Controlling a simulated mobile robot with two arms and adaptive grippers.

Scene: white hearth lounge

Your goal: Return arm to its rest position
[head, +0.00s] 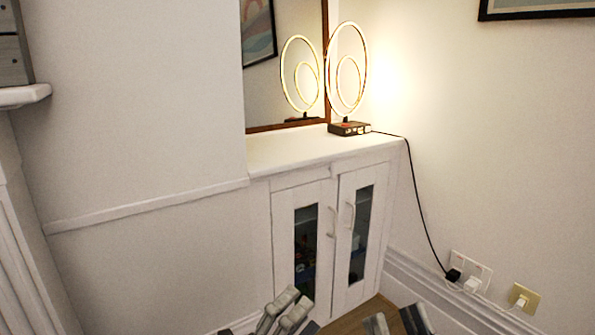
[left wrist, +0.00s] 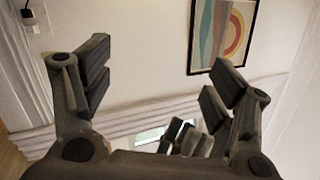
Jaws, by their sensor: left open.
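My left gripper (head: 286,311) shows at the bottom of the head view, in front of the lower part of the white cabinet. In the left wrist view its two dark-padded fingers (left wrist: 157,88) stand wide apart, with nothing between them. My right gripper (head: 396,323) shows at the bottom edge of the head view, to the right of the left one. Its finger parts stand apart with an empty gap, and the rest is cut off by the frame. No object is held in either gripper as far as visible.
A white cabinet (head: 322,185) with two glazed doors stands against the wall. A lit ring lamp (head: 347,128) stands on it beside a mirror (head: 285,60). Its black cord (head: 424,212) runs to wall sockets (head: 470,272). A framed picture (left wrist: 222,38) hangs on a wall.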

